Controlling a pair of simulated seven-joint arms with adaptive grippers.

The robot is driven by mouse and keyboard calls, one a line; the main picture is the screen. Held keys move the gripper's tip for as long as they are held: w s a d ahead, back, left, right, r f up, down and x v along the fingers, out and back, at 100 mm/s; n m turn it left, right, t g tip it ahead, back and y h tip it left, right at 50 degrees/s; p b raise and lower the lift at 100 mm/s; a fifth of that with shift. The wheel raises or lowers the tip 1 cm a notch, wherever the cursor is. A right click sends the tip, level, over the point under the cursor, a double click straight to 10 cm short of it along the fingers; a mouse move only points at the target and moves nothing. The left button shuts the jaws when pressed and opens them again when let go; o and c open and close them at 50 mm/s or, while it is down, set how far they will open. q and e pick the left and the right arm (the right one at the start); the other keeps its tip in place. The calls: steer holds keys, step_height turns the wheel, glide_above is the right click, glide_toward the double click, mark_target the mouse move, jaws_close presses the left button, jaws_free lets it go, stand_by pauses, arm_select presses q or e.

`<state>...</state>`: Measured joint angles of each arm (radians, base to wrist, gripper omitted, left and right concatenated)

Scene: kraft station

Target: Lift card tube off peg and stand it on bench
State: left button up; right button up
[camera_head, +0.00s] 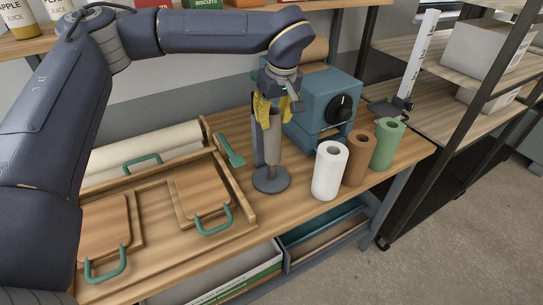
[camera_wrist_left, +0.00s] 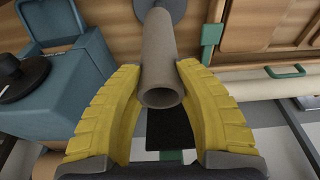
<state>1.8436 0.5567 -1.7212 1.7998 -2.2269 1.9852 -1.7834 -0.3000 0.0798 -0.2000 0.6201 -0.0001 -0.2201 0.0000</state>
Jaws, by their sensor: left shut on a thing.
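The grey-brown card tube (camera_head: 274,142) stands upright in the head view, above the round grey base (camera_head: 271,181) of the peg. My left gripper (camera_head: 270,108) has its yellow fingers shut on the tube's upper end. In the left wrist view the tube (camera_wrist_left: 166,60) lies between the two fingers of my left gripper (camera_wrist_left: 163,98), its open end facing the camera. Part of the base (camera_wrist_left: 175,6) shows beyond its far end. I cannot tell how much of the peg is inside the tube. My right gripper is not in view.
A blue machine (camera_head: 325,105) with a black knob stands behind and right of the tube. White (camera_head: 330,172), brown (camera_head: 359,160) and green (camera_head: 386,145) rolls stand to the right. A wooden tray (camera_head: 150,245) with green-handled boards lies left. Bare bench (camera_head: 305,207) shows in front.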

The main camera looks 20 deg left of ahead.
arm_select(q)
step_height(320, 180, up, 9)
stand_by(1.3)
steer(key=s+d+r, duration=0.2)
steer(key=s+d, duration=0.1)
steer(key=s, duration=1.2)
step_height(320, 180, down, 20)
steer(key=shift+r, duration=0.2)
steer(key=shift+f, duration=0.15)
steer(key=o, duration=0.9)
steer(key=shift+c, duration=0.2)
